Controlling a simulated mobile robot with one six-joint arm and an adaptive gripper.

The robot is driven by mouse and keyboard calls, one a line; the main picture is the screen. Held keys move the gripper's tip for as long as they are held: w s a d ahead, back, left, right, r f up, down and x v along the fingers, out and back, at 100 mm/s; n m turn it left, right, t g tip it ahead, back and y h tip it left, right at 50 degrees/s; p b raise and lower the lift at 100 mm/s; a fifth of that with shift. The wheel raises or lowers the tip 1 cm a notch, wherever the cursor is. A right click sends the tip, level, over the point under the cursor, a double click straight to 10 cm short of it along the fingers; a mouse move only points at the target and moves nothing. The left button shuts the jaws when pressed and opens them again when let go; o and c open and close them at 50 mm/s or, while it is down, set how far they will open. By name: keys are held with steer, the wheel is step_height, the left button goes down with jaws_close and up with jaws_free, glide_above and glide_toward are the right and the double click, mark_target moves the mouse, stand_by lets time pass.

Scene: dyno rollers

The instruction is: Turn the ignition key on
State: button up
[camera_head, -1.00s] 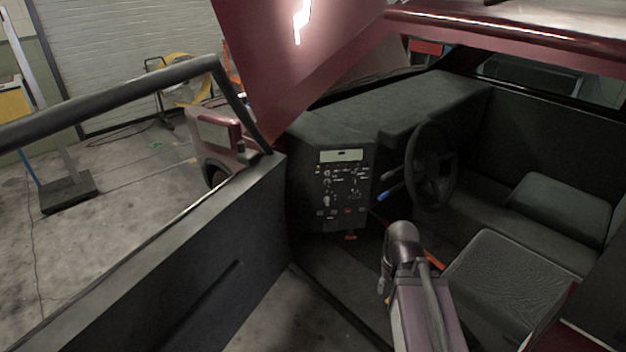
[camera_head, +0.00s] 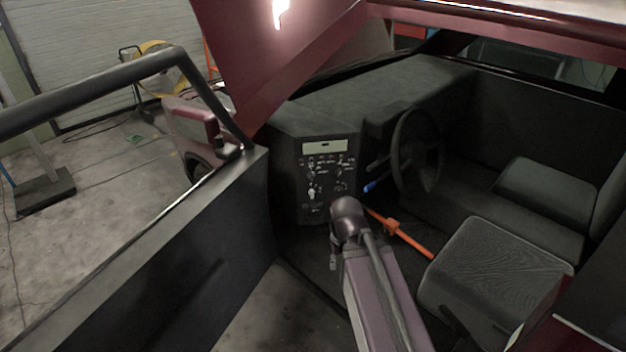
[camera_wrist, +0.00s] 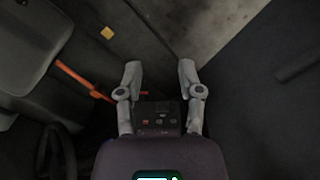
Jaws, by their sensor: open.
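The dark control panel (camera_head: 326,178) with knobs, switches and a pale display strip stands left of the steering wheel in the head view. I cannot tell which of its small controls is the ignition key. My arm reaches up in front of the panel's lower part and hides some of it. In the wrist view my gripper (camera_wrist: 158,75) is open and empty, its two grey fingers spread apart. Part of the panel (camera_wrist: 158,116), with a red switch, shows between the finger bases. The fingertips touch nothing that I can see.
The steering wheel (camera_head: 417,152) and a blue-tipped lever (camera_head: 370,187) are right of the panel. An orange bar (camera_head: 408,238) runs beside the seat (camera_head: 497,265). The open door (camera_head: 150,265) stands on the left. Bare floor shows between door and cab.

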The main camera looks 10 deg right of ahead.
steer(key=shift+w+f, duration=0.1)
steer(key=t+b, duration=2.2)
steer(key=b, duration=1.5)
glide_toward(313, 182)
steer(key=s+f, duration=0.2)
steer(key=shift+s+d+r+t, duration=0.1)
steer(key=shift+d+r+t, duration=0.05)
steer(key=shift+r+t, duration=0.2)
steer(key=shift+r, duration=0.1)
steer(key=p+x, duration=0.5)
steer(key=x, duration=0.8)
steer(key=shift+w, duration=0.45)
